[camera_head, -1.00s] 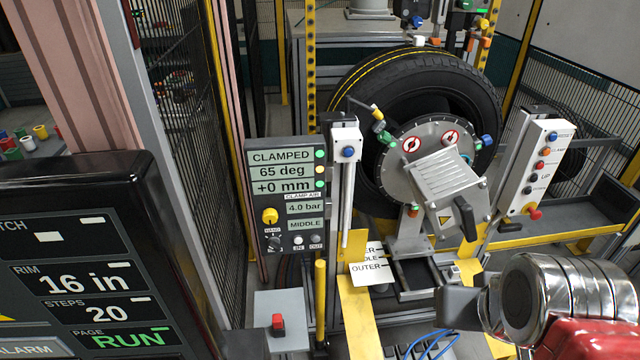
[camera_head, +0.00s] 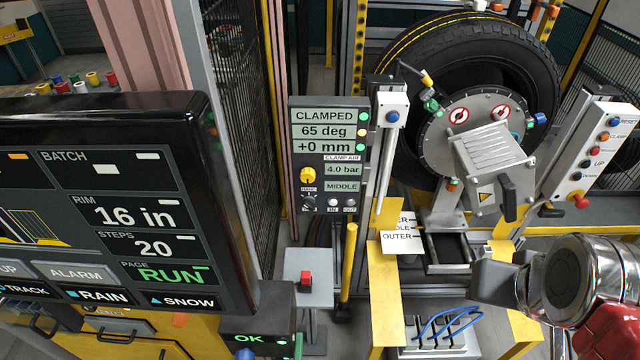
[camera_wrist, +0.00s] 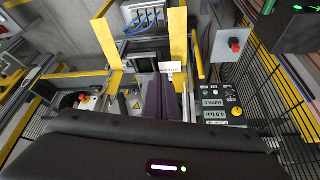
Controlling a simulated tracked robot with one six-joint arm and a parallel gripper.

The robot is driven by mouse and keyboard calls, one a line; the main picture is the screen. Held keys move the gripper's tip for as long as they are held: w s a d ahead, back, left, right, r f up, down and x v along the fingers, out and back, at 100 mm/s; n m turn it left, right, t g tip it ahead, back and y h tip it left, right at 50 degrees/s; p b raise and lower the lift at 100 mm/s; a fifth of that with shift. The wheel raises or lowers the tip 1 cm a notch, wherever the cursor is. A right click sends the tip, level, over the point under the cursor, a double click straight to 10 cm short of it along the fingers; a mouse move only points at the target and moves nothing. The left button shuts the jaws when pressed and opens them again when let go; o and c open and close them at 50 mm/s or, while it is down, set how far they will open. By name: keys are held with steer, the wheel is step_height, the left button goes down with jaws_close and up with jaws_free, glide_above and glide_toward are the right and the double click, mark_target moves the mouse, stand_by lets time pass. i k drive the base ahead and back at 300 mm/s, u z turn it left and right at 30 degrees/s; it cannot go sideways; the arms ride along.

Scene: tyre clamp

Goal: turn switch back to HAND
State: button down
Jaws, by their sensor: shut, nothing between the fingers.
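The clamp panel (camera_head: 330,150) stands upright left of the tyre in the head view. Its small black selector switch (camera_head: 309,201) sits at the lower left, under the HAND label and a yellow knob (camera_head: 307,175). The pointer direction is too small to read surely. In the wrist view the panel (camera_wrist: 217,104) appears turned over at the right, with the selector (camera_wrist: 229,91) near its upper edge. My gripper (camera_head: 491,281) is at the lower right of the head view, well apart from the panel. Its fingers (camera_wrist: 157,95) are shut and empty.
The tyre (camera_head: 470,60) and its grey hub clamp stand behind. A yellow post (camera_head: 348,265) and a grey box with a red button (camera_head: 305,278) are below the panel. A yellow frame (camera_head: 385,290) stands between my gripper and the panel. A screen (camera_head: 110,220) fills the left.

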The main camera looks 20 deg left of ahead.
mark_target(309, 202)
steer(key=u, duration=1.4)
steer(key=k, duration=0.65)
steer(key=z, duration=0.2)
steer(key=i, duration=0.5)
steer(key=z, duration=0.05)
